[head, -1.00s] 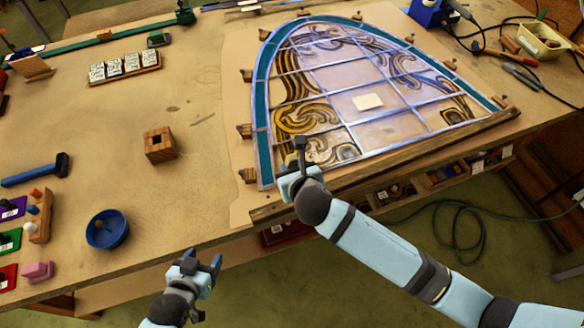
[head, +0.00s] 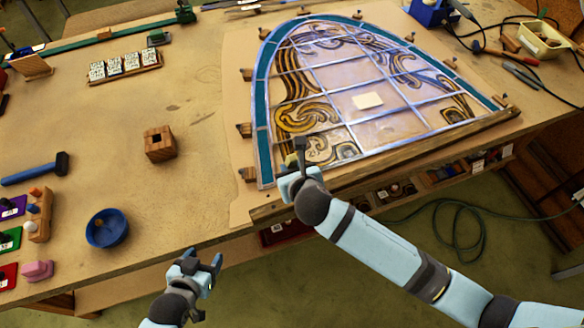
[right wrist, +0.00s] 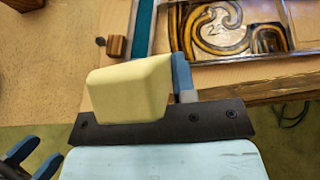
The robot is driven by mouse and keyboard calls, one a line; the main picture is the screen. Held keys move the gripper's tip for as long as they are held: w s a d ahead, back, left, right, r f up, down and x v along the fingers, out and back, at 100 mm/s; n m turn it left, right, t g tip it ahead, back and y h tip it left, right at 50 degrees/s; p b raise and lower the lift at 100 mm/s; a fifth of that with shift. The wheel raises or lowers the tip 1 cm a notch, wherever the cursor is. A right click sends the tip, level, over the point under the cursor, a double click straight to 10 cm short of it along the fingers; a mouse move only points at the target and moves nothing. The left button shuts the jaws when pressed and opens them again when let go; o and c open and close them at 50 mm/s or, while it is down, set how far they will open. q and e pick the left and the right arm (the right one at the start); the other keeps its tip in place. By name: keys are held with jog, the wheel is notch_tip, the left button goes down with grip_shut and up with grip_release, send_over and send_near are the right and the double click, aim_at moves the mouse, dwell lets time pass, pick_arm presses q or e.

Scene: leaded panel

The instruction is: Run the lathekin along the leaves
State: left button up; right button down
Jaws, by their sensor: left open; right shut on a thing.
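The leaded panel (head: 395,122) lies on the bench, an arched window with lead strips, a teal border and brown swirling leaf shapes. My right gripper (head: 297,172) is at the panel's lower left corner, by the wooden batten. In the right wrist view it is shut on a smooth pale yellow piece (right wrist: 130,90), which I take for the lathekin. This piece hides one finger; its working tip is not visible. Whether it touches the lead cannot be told. My left gripper (head: 203,265) is open and empty in front of the bench edge.
A wooden batten (head: 420,150) runs along the panel's near edge, and small wooden blocks surround the arch. A wooden block with a hole (head: 160,144), a blue bowl (head: 107,229) and a blue-handled hammer (head: 36,170) stand left. The bench between them is clear.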

jog(key=shift+a+f, duration=0.1)
jog(key=shift+s+a, duration=0.25)
jog(key=shift+a, duration=0.35)
jog(key=shift+s+a, duration=0.2)
jog(key=shift+a, duration=0.4)
jog(key=shift+r, duration=2.55)
